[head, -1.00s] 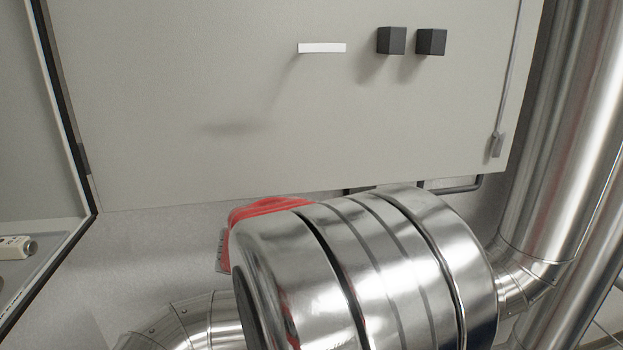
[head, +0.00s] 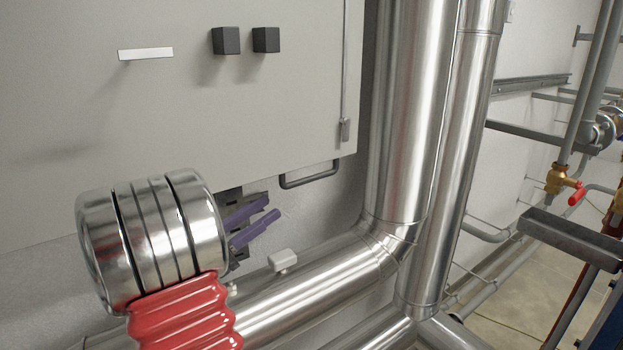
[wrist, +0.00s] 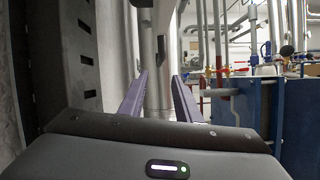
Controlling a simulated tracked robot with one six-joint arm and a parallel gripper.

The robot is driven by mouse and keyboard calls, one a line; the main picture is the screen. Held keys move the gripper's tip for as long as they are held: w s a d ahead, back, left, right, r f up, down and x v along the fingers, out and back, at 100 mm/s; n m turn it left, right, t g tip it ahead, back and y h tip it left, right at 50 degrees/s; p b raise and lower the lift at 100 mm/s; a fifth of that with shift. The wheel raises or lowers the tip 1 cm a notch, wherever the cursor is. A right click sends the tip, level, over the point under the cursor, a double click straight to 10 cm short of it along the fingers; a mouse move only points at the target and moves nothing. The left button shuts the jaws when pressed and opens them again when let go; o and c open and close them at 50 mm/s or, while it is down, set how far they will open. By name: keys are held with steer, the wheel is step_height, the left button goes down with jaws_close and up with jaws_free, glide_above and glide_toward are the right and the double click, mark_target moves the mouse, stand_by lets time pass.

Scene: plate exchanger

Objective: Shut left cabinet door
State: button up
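A grey cabinet door panel (head: 180,120) fills the upper left of the head view. It carries a white strip (head: 146,53), two black blocks (head: 239,40) and a thin rod with a small lever (head: 345,130) near its right edge. Its hinge side is out of frame. I cannot tell from the current views how far it stands open. My gripper (head: 271,207) shows with purple fingers just below the panel's lower edge, partly behind my arm. In the wrist view my gripper (wrist: 159,77) has its fingers apart with nothing between them.
Large shiny vertical pipes (head: 408,110) stand right of the panel, and a horizontal pipe (head: 310,290) runs below. A dark bent bar (head: 310,177) sits under the panel's edge. A red-handled valve (head: 576,194) and open floor (head: 510,275) are farther right.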

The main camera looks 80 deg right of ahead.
mark_target(311, 179)
steer(key=x, duration=1.3)
steer(key=shift+s+d, duration=0.2)
steer(key=shift+s, duration=0.1)
steer(key=shift+c, duration=0.5)
jaws_close()
